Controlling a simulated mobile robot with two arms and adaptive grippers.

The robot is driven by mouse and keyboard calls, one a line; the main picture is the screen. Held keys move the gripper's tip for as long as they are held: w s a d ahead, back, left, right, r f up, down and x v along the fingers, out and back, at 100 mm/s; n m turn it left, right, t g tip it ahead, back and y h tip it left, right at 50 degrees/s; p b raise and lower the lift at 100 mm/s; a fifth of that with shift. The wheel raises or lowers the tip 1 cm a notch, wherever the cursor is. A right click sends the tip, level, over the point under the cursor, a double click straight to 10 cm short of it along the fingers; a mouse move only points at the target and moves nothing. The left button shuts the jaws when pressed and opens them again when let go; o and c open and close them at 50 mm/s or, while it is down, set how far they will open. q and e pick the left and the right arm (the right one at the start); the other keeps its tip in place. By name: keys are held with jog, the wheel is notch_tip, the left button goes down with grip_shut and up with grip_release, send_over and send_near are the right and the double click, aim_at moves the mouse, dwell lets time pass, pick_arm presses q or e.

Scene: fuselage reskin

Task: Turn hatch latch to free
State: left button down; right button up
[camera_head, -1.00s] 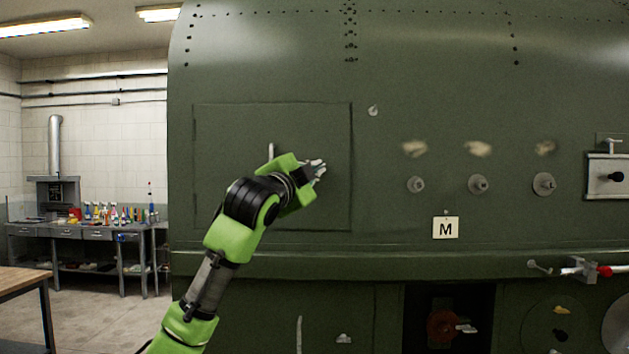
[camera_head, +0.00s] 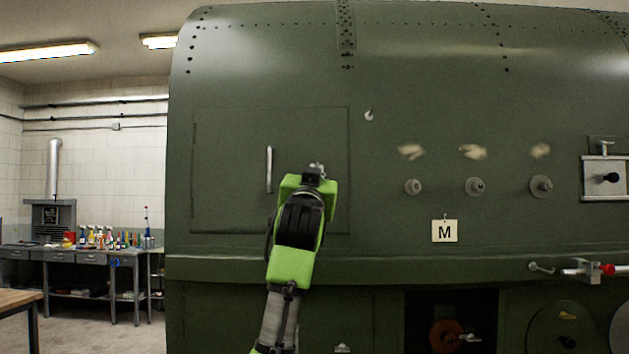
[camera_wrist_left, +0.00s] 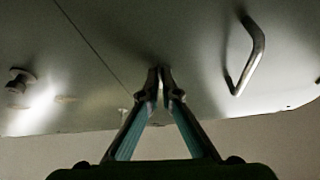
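The hatch (camera_head: 225,150) is a square outlined panel in the green fuselage side, with an upright silver handle (camera_head: 269,168). A small silver latch knob (camera_head: 369,115) sits just outside its upper right corner. My left gripper (camera_head: 316,168) is over the hatch, right of the handle and below and left of the knob. That view shows the handle (camera_wrist_left: 248,58) apart on the right and a knob (camera_wrist_left: 18,82) on the left, beyond a panel seam. Whether the tips touch the panel is unclear.
Several round grey knobs (camera_head: 475,187) stick out to the right, above an M placard (camera_head: 445,231). A ledge (camera_head: 380,268) runs below the hatch. A clamp-like fitting with a red end (camera_head: 606,268) is at far right. A workbench (camera_head: 95,256) stands far left.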

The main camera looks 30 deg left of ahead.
pick_arm(q)
jog(key=shift+w+f+n+g+y, duration=0.1)
jog(key=shift+n+g+y, duration=0.3)
jog(key=shift+n, duration=1.1)
jog(key=c, duration=2.3)
grip_release()
jog(key=shift+d, duration=0.1)
jog(key=v, duration=1.2)
jog(key=shift+w+f, duration=0.15)
